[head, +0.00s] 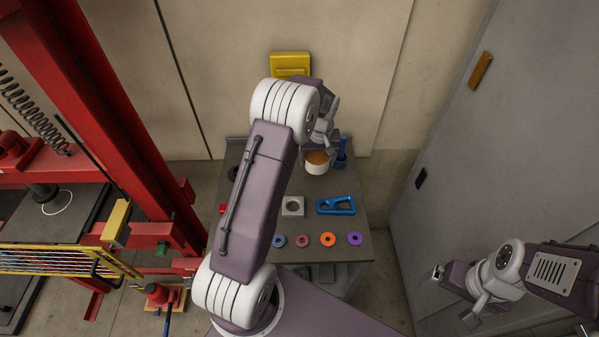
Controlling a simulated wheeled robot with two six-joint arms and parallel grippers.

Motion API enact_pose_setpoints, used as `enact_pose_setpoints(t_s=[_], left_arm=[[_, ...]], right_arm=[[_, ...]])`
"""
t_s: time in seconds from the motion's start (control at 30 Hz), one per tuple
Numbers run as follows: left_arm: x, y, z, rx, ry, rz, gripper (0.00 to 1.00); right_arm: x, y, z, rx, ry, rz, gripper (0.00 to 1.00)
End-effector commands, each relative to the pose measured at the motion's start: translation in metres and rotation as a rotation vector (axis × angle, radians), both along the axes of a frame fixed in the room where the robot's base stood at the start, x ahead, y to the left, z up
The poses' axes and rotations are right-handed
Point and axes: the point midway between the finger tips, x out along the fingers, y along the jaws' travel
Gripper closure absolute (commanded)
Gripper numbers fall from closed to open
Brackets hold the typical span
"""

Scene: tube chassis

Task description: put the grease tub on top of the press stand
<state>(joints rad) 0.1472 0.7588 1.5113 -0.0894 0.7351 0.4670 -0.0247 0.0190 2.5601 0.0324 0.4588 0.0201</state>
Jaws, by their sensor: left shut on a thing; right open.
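The grease tub (317,165) is a small white tub with orange-brown contents at the back of the grey bench. My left gripper (325,140) is over the back of the bench and shut on the tub; its fingertips are partly hidden, and I cannot tell whether the tub is clear of the bench top. A large red frame (120,115), which looks like the press stand, rises at the left; its top is out of view. My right gripper (454,295) is open and empty at the lower right, away from the bench.
The bench (350,238) also holds a grey block with a hole (292,207), a blue shackle-like part (336,206), several coloured rings and a blue upright tool (341,155) close beside the tub. A red bottle jack (158,295) stands by the frame.

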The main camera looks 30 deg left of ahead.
Motion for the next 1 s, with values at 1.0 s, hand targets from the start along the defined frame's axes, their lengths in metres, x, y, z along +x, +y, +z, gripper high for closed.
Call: enact_pose_setpoints(t_s=[1.0], left_arm=[[0.002, 0.05, -0.074, 0.0, -0.002, -0.002, 0.84]], right_arm=[[0.0, 0.0, 0.011, 0.0, 0.0, 0.0, 0.02]])
